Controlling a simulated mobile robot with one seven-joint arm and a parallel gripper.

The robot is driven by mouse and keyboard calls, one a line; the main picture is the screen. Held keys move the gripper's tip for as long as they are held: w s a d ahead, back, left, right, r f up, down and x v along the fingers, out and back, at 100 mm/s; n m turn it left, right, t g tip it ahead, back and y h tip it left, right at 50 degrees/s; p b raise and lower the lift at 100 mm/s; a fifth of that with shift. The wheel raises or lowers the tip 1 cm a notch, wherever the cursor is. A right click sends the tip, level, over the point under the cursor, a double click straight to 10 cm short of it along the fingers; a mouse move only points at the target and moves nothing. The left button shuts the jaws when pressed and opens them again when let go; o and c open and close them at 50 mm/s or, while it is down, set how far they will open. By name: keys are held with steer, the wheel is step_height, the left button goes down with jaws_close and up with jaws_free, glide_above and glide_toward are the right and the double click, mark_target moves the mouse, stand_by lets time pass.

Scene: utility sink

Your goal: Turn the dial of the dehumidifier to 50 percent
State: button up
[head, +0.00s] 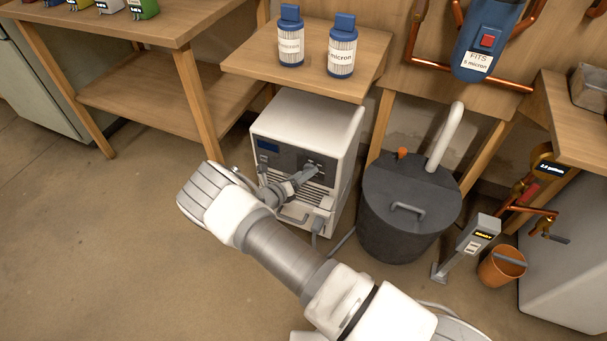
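The dehumidifier (337,118) is a white box with a dark front panel, standing on the floor below a small wooden shelf. A small blue display (268,147) shows at the upper left of its front. My gripper (303,174) is at the right part of the dark panel, with my arm reaching in from the lower right. The dial is hidden or too small to make out behind the gripper. I cannot tell whether the fingers touch it, or whether they are open or shut. No dial reading is legible.
Two blue-capped filters (290,42) (341,48) stand on the shelf (245,57) above. A dark lidded bin (400,225) with a white pipe (445,135) stands close on the right. A grey pedal post (472,240) and orange bucket (500,266) are farther right. The floor at left is clear.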

steer(key=shift+o, duration=0.6)
steer(key=p+v, duration=0.4)
steer(key=v, duration=1.3)
steer(key=shift+s, duration=0.2)
steer(key=shift+a+r, duration=0.1)
